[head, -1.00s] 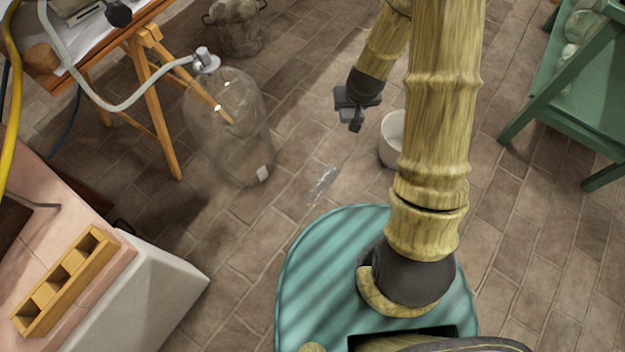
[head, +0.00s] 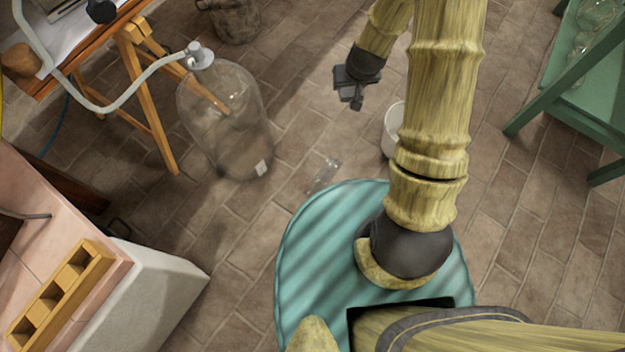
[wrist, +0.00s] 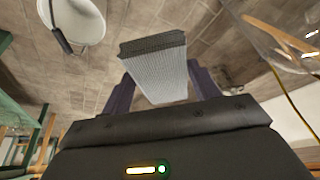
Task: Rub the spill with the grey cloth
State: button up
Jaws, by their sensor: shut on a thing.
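The grey cloth (wrist: 158,72) is a light grey, ribbed pad with a darker edge, seen in the wrist view between the two dark fingers of my gripper (wrist: 162,90). My gripper is shut on it. In the head view my gripper (head: 352,98) hangs over the tiled floor, and the cloth is hard to make out there. A clear, glossy patch that looks like the spill (head: 323,176) lies on the floor, below and left of my gripper in the picture, close to my base. The cloth appears apart from it.
A white bucket (head: 390,138) stands right of my gripper, partly behind my arm; it also shows in the wrist view (wrist: 78,18). A large glass carboy (head: 228,125) with a hose stands left of the spill. A green table (head: 590,110) is at right, a white block (head: 160,300) at lower left.

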jog(key=s+a+f+n+g+y+b, duration=0.1)
jog(key=s+a+f+n+b, duration=0.2)
jog(key=f, duration=1.2)
jog(key=s+a+f+n+g+y+b, duration=0.1)
jog(key=s+a+f+n+b, duration=0.3)
jog(key=f, duration=1.1)
jog(key=s+a+f+n+g+y+b, duration=0.1)
jog(key=s+a+f+n+b, duration=0.3)
jog(key=f, duration=1.2)
jog(key=s+n+y+b, duration=0.1)
jog(key=n+b, duration=0.1)
jog(key=n, duration=0.1)
jog(key=shift+s+a+b, duration=0.25)
jog(key=shift+s+b, duration=0.05)
jog(key=shift+b, duration=0.1)
